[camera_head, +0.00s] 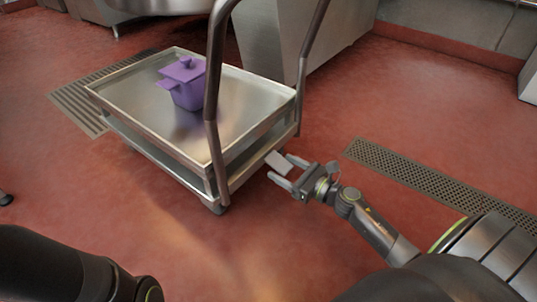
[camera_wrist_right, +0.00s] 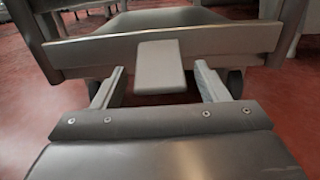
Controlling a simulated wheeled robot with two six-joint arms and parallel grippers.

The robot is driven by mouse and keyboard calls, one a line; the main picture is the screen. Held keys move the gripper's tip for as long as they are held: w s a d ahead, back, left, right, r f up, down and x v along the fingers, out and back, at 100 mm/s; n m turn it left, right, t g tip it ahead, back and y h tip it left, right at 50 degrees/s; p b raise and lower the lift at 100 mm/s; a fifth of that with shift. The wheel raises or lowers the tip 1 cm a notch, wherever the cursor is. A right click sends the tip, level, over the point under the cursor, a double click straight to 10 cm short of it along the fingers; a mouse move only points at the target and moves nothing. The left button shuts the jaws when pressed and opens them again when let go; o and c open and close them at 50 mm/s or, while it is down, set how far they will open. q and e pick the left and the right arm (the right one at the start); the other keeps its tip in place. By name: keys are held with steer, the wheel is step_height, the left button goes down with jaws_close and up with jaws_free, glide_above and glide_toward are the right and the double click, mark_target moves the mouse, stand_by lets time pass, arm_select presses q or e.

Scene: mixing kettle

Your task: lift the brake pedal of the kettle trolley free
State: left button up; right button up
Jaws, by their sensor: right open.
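The kettle trolley (camera_head: 150,130) is a metal cart with a raised-edge top and a tall tubular handle. A purple lidded kettle (camera_head: 188,88) stands on it. The brake pedal (camera_head: 279,162) is a small grey plate sticking out at the trolley's near right end, low down. In the right wrist view the pedal (camera_wrist_right: 160,68) sits ahead, between the lines of the two fingers. My right gripper (camera_head: 283,172) is open, with its fingers on either side of the pedal; I cannot tell whether they touch it. A dark part of my left arm shows at bottom left, but its gripper does not.
The red floor is clear in front of the trolley. A floor grate (camera_head: 440,183) lies at right and another (camera_head: 80,105) beyond the trolley's left side. Metal equipment (camera_head: 270,45) stands behind. The trolley's handle (camera_head: 214,100) rises close to my right gripper.

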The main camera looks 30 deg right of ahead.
steer(key=shift+w+a, duration=0.1)
steer(key=shift+w, duration=0.1)
steer(key=shift+p+x, duration=0.3)
steer(key=shift+x, duration=0.55)
